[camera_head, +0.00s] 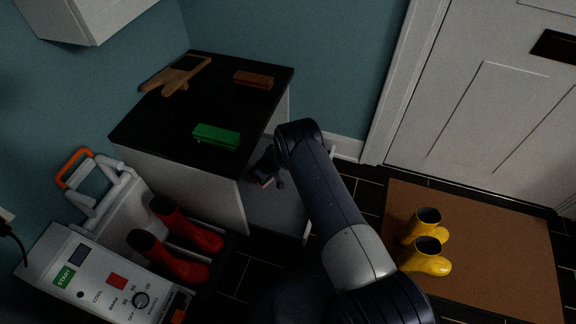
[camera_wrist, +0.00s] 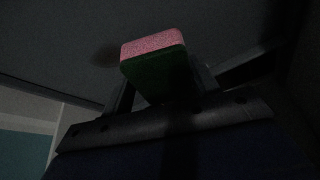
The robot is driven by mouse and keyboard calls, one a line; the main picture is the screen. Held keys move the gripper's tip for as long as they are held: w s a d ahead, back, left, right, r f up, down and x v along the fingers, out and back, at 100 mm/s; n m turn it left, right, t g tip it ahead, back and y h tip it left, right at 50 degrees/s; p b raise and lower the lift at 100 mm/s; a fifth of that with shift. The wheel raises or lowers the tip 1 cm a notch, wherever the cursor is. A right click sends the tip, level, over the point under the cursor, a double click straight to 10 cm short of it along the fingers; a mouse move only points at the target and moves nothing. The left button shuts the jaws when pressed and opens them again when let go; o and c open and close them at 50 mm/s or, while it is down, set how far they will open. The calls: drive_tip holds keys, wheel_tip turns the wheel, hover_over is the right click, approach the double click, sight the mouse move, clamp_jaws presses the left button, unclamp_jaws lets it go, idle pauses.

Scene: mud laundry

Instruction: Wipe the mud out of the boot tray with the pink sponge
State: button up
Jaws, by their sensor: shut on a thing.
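My gripper (camera_wrist: 158,85) is shut on the pink sponge (camera_wrist: 152,44), which has a pink face and a dark green side. In the head view my gripper (camera_head: 265,175) is small and dark beside the front of the black-topped cabinet; the sponge cannot be made out there. In the wrist view a wide dark grey surface lies beyond the sponge, with a faint brownish smudge to its left. I cannot tell whether this surface is the boot tray, or whether the sponge touches it.
The black countertop (camera_head: 175,118) holds a green brush-like block (camera_head: 217,136), a brown one (camera_head: 254,79) and a wooden piece (camera_head: 178,76). Red boots (camera_head: 175,262) stand by a white machine (camera_head: 85,275) at left. Yellow boots (camera_head: 427,256) stand on a brown mat (camera_head: 490,245) at right.

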drive_tip(key=shift+r, duration=1.15)
